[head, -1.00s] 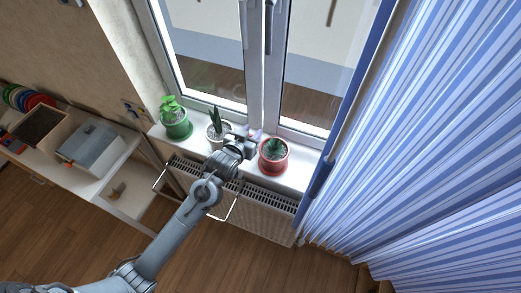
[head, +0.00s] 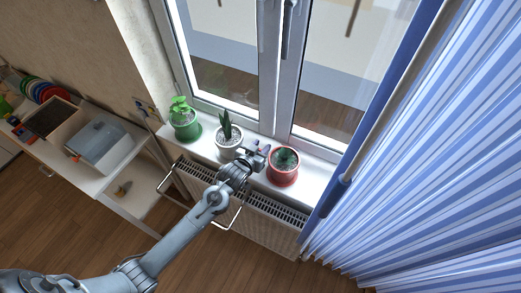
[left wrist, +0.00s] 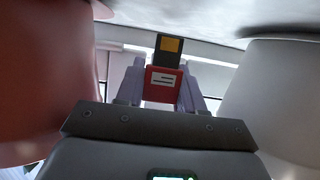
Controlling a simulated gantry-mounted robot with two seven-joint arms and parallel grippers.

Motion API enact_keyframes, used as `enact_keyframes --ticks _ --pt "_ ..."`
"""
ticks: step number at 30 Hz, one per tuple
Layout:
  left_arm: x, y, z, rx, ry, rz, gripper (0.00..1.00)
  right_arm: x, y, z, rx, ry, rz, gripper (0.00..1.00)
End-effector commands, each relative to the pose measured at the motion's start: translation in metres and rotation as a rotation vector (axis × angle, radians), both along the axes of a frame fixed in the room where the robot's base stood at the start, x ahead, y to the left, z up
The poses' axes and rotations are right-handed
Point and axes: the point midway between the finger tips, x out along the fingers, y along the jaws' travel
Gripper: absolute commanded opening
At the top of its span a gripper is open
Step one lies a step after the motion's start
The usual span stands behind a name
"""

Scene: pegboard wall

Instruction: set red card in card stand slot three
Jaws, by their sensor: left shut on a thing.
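My left gripper (head: 261,151) is over the windowsill, between the white pot and the red pot. In the left wrist view, its two pale fingers (left wrist: 161,88) are shut on the red card (left wrist: 163,82), which bears a white label. A black part with a yellow square (left wrist: 170,45) shows directly above the red; I cannot tell whether it belongs to the card. The card is too small to make out in the head view. I cannot make out a card stand or its slots. My right gripper is not in view.
The red pot (head: 284,166) and the white pot (head: 229,142) stand close on either side of the gripper. A green pot (head: 187,126) stands farther left. A radiator (head: 262,222) is below the sill, and a striped curtain (head: 430,160) hangs at right.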

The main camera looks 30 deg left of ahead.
Motion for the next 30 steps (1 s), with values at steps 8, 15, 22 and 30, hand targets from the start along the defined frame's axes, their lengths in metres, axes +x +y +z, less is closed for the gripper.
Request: enact_keyframes --ticks 8,15,22,30 --pt "-0.0002 0.0 -0.0132 0.0 0.0 0.0 0.09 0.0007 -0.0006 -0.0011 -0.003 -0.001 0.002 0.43" --pt "-0.0002 -0.0001 -0.0166 0.0 0.001 0.0 0.09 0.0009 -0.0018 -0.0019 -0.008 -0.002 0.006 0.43" --pt "-0.0002 0.0 -0.0155 0.0 0.0 0.0 0.63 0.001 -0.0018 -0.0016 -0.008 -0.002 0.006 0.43" --pt "0.0 0.0 -0.0134 0.0 -0.001 0.0 0.63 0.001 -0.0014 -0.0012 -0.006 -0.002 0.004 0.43"
